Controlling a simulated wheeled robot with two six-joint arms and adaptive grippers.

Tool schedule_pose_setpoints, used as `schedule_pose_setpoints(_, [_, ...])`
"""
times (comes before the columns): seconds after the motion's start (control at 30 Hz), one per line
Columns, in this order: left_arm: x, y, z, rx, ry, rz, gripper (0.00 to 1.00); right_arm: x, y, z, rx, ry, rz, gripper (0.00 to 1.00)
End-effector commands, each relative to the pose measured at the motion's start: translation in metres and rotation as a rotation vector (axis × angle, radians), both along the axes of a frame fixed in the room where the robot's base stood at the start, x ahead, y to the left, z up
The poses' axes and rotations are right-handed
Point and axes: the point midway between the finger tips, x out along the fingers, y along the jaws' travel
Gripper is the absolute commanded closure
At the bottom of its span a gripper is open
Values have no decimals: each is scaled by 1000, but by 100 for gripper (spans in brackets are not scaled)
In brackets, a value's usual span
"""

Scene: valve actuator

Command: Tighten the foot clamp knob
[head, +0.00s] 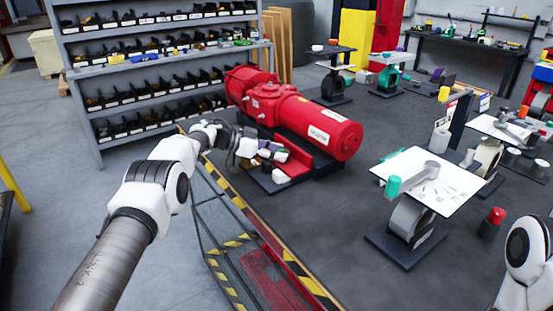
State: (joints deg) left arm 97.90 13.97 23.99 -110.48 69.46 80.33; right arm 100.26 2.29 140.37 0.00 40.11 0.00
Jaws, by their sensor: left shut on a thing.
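The red valve actuator (310,122) lies on its side on a dark base plate at the centre of the head view. My left arm reaches in from the left. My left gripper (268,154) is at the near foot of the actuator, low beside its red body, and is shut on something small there. This is at the place of the foot clamp knob, but the gripper covers it and its shape cannot be made out. A small white part (280,176) shows just below the gripper. Part of my right arm shows at the lower right; its gripper is out of view.
A grey shelf rack (85,75) with black bins stands behind at left. A yellow-black striped edge (262,232) runs along the near side. A stand with a white dial plate (440,190) and teal handle is at right, with a red-capped cylinder (493,222) beside it.

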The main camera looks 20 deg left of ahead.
Motion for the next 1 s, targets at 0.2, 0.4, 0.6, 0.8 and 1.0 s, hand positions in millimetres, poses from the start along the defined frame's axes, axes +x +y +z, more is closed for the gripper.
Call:
schedule_pose_setpoints(0.2, [1, 0, 4, -1, -6, -2, 89, 0, 0, -1, 0, 0, 0, 100])
schedule_pose_setpoints(0.4, [1, 0, 5, -1, -8, -1, 89, 0, 0, -1, 0, 0, 0, 100])
schedule_pose_setpoints(0.6, [1, 0, 3, -2, -5, -2, 29, 0, 0, -1, 0, 0, 0, 100])
schedule_pose_setpoints(0.8, [0, 1, 2, -1, -3, -2, 29, 0, 0, -1, 0, 0, 0, 100])
schedule_pose_setpoints(1.0, [-10, 20, 12, -2, -1, 1, 29, 0, 0, -1, 0, 0, 0, 100])
